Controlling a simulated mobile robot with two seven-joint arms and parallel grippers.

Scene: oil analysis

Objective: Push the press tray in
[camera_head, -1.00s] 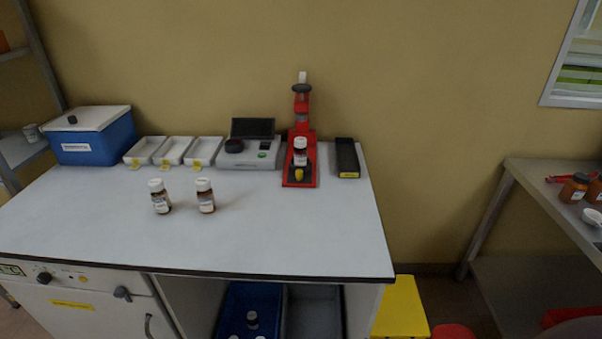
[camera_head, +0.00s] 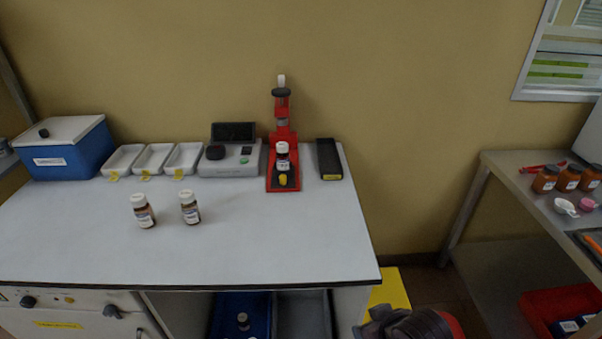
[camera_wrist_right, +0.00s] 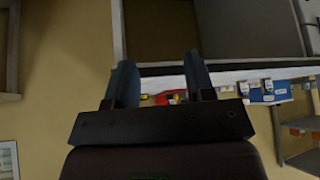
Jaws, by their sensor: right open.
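The red press (camera_head: 281,125) stands at the back right of the white bench. I cannot tell how far out the tray is. My right gripper (camera_wrist_right: 160,58) is open and empty in the right wrist view, well away from the press. Small red and yellow parts show between its fingers, far off. My left gripper is not in view.
Two bottles (camera_head: 143,211) (camera_head: 189,207) stand at the front left of the bench (camera_head: 262,235). A scale (camera_head: 229,168), white trays (camera_head: 153,159) and a blue box (camera_head: 68,148) are left of the press. The front right of the bench is clear.

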